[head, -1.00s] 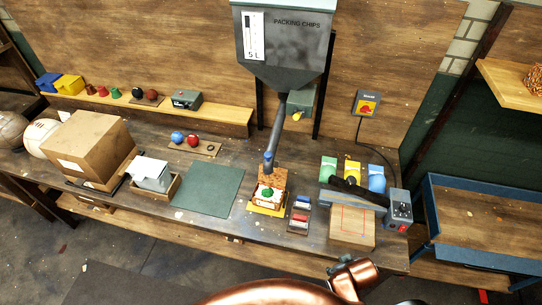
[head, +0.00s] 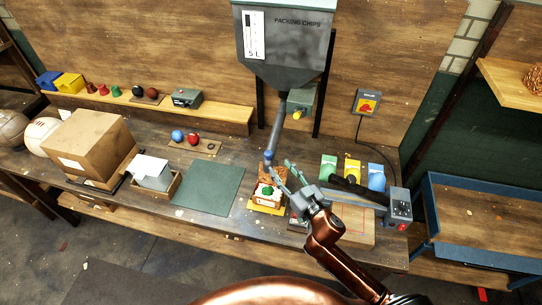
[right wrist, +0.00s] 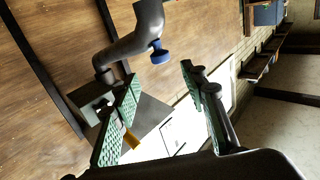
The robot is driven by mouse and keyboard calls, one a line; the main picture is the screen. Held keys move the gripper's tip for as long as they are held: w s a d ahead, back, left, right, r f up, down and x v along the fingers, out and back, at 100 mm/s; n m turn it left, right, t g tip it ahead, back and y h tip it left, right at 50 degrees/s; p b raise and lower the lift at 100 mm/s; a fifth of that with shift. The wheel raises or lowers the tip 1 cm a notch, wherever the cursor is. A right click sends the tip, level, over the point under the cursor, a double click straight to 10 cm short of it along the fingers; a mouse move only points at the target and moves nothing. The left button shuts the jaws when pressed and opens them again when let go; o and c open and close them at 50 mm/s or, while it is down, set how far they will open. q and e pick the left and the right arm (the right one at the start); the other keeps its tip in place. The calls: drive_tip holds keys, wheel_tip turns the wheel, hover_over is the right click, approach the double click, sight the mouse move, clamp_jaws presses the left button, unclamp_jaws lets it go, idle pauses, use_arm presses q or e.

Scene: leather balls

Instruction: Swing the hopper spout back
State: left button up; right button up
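The grey hopper spout (head: 277,128) slants down from the hopper (head: 283,55) to a blue end piece (head: 268,157) above a small open box (head: 268,197) holding a green item. My right gripper (head: 282,170) is open, its fingers pointing up and left beside the spout's lower end. In the right wrist view the gripper (right wrist: 160,76) has its two green pads spread wide. The blue knob (right wrist: 159,53) on the spout (right wrist: 128,44) shows just beyond and between the fingertips, with nothing visibly gripped. My left gripper is not in view.
A small rack with red and blue items lies partly behind my right gripper. Green, yellow and blue holders (head: 352,170), a grey control box (head: 399,207) and a wooden block stand to the right. A green mat (head: 208,188) lies clear to the left.

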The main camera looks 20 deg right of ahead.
sight(270, 155)
drive_tip(key=p+x, duration=0.1)
drive_tip(key=x, duration=0.7)
drive_tip(key=shift+s, duration=0.1)
clamp_jaws()
idle(0.4)
